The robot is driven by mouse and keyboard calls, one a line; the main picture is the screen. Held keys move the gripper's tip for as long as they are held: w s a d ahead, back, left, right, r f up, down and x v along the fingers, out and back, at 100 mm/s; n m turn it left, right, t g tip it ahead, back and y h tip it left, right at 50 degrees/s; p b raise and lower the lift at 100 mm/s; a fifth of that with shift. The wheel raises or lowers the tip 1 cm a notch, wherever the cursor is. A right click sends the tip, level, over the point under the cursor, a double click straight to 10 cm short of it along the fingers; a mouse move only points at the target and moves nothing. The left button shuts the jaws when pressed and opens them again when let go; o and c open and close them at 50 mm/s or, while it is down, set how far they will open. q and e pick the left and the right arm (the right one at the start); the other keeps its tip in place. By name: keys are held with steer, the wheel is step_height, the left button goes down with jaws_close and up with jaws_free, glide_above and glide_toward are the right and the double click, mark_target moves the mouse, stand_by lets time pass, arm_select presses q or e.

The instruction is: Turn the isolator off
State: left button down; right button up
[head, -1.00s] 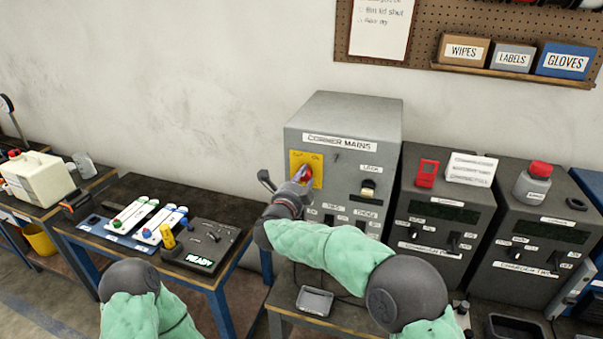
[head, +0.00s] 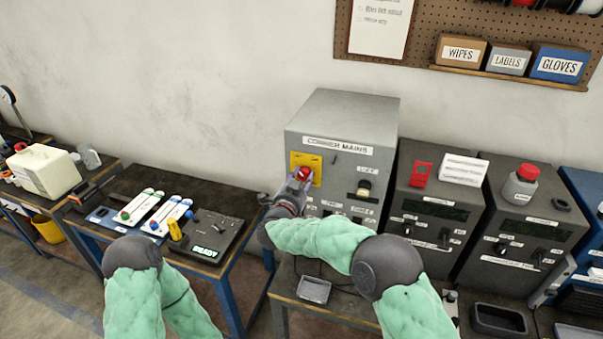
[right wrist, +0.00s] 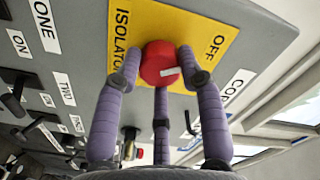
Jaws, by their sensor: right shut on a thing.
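The isolator is a red knob (right wrist: 160,62) with a white mark on a yellow plate (right wrist: 195,22) lettered ISOLATOR and OFF. In the head view the red knob (head: 304,173) sits on the yellow plate (head: 313,158) at the upper left of the grey box front (head: 345,150). My right gripper (right wrist: 160,75) has its purple fingers closed around the knob, one on each side and one below. It also shows in the head view (head: 298,184), covering part of the knob. My left arm shows at the lower left, but its gripper is not visible.
A lamp or key fitting (head: 364,187) sits to the right on the same front. Two more grey boxes (head: 432,205) stand to the right. A small tray (head: 314,289) lies on the bench below my right arm. A side table (head: 235,198) stands to the left.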

steer(key=shift+d+n+p, duration=0.1)
steer(key=shift+n+p, duration=0.6)
steer(key=shift+n, duration=0.4)
steer(key=shift+r, duration=0.1)
steer(key=o, duration=1.1)
steer(key=shift+o, duration=0.2)
steer(key=shift+s, duration=0.2)
steer(key=v, duration=1.1)
steer(key=shift+s, duration=0.25)
